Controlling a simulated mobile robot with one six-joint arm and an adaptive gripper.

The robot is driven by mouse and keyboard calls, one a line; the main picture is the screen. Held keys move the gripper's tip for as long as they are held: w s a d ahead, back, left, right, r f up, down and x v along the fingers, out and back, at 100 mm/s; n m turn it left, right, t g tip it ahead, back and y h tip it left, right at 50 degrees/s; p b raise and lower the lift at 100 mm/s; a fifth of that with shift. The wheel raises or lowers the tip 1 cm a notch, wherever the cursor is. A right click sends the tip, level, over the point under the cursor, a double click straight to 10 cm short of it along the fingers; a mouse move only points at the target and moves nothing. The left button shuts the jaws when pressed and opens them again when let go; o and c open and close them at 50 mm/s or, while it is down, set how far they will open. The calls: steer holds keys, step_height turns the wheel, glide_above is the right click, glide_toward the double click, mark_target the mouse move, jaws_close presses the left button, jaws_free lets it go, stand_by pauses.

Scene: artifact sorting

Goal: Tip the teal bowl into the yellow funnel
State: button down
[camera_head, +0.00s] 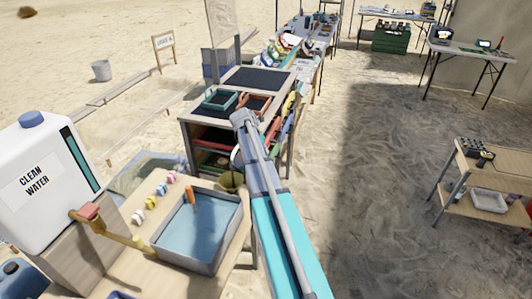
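I cannot make out a teal bowl or a yellow funnel for certain. A small teal tray-like container (220,99) sits on the dark top of the wooden cabinet, left of my arm. An orange-red container (250,102) stands beside it. A small olive-yellow rounded thing (231,181) shows behind the blue basin, partly hidden; I cannot tell what it is. My teal and grey arm reaches up from the bottom middle to a grey joint in front of the cabinet. My gripper's fingers do not show.
A wooden table holds a blue water basin (196,236), a white water tank (43,180) and a yellow spout (128,240). The cabinet (205,143) stands beyond. A low shelf table (487,177) is at right. Sand between is clear.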

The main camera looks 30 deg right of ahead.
steer(key=shift+w+a+f+h+b, duration=0.15)
steer(key=shift+a+f+h+b, duration=0.15)
steer(key=shift+h+b, duration=0.35)
steer(key=shift+w+a+f+g+h+b, duration=0.15)
steer(key=shift+a+g+h+b, duration=0.2)
steer(key=shift+h+b, duration=0.4)
steer(key=shift+w+a+f+g+h+b, duration=0.15)
steer(key=shift+a+g+h+b, duration=0.2)
steer(key=shift+b, duration=0.55)
steer(key=shift+a+h+b, duration=0.3)
steer(key=shift+h+b, duration=0.05)
steer(key=shift+b, duration=0.05)
steer(key=shift+w+a+h+b, duration=0.2)
steer(key=shift+a+h+b, duration=0.1)
steer(key=shift+b, duration=0.1)
steer(key=shift+w+a+h+b, duration=0.1)
steer(key=shift+a+h+b, duration=0.15)
steer(key=shift+b, duration=0.2)
steer(key=shift+w+a+f+g+h+b, duration=0.1)
steer(key=shift+a+g+h+b, duration=0.15)
steer(key=shift+g+b, duration=0.15)
steer(key=shift+w+a+h+b, duration=0.1)
steer(key=shift+a+h+b, duration=0.1)
steer(key=shift+h+b, duration=0.15)
steer(key=shift+a, duration=0.1)
